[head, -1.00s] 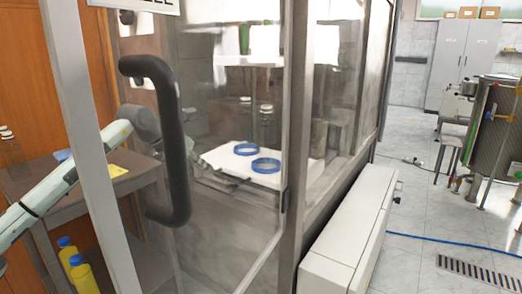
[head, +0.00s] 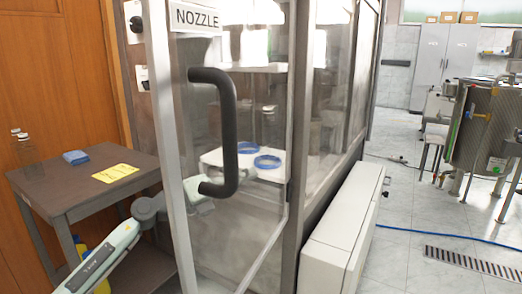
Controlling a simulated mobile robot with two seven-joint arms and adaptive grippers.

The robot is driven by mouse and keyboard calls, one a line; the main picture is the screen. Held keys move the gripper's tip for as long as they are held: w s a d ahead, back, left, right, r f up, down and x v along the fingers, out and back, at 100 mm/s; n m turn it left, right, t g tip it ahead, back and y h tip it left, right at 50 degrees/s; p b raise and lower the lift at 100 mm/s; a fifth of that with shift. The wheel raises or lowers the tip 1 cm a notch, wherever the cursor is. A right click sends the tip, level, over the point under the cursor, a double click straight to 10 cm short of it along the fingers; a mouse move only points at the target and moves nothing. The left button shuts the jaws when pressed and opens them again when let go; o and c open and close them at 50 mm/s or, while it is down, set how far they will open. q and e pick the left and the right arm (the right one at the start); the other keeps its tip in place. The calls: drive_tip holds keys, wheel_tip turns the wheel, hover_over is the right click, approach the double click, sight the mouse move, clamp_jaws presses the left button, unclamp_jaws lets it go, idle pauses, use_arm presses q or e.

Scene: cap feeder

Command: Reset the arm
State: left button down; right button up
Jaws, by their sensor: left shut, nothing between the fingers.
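My left arm (head: 105,262) comes in from the lower left, in front of the small table. Its dark wrist reaches behind the frame of the glass door (head: 218,246). My right gripper is not in view.
Two blue rings (head: 267,162) show through the glass on a white surface (head: 213,158). The brown side table (head: 58,185) holds a yellow card (head: 116,173), a blue stack (head: 75,157) and small bottles. A white cabinet (head: 335,235) stands right of the enclosure.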

use_arm(q)
drive_tip(key=s+a+f+n+t+y, duration=0.1)
drive_tip(key=a+f+n+t+y, duration=0.35)
drive_tip(key=a+n, duration=0.4)
drive_tip(key=s+a+f+n+t+y, duration=0.1)
drive_tip(key=a+f+n+t+y, duration=0.4)
drive_tip(key=n, duration=0.6)
drive_tip(key=s+a+f+n+g+y+p, duration=0.1)
drive_tip(key=s+a+f+n+g+y, duration=0.3)
drive_tip(key=f, duration=0.3)
drive_tip(key=s+a+f+n+g+y, duration=0.2)
drive_tip(key=s+a+f+n+y, duration=0.25)
drive_tip(key=f, duration=0.25)
drive_tip(key=s+f+n+g, duration=0.2)
drive_tip(key=s+f+g, duration=0.2)
drive_tip(key=s, duration=0.5)
drive_tip(key=s+a+f+n+g+h, duration=0.1)
drive_tip(key=s+f+n+g, duration=0.1)
drive_tip(key=s+f, duration=0.6)
drive_tip(key=s+f+n+g+p, duration=0.1)
drive_tip(key=s+f+g, duration=0.4)
drive_tip(key=s, duration=0.5)
drive_tip(key=shift+s+a+f+n+g+h, duration=0.15)
drive_tip(key=shift+s+f+n+g+h, duration=0.2)
drive_tip(key=shift+f+n, duration=0.6)
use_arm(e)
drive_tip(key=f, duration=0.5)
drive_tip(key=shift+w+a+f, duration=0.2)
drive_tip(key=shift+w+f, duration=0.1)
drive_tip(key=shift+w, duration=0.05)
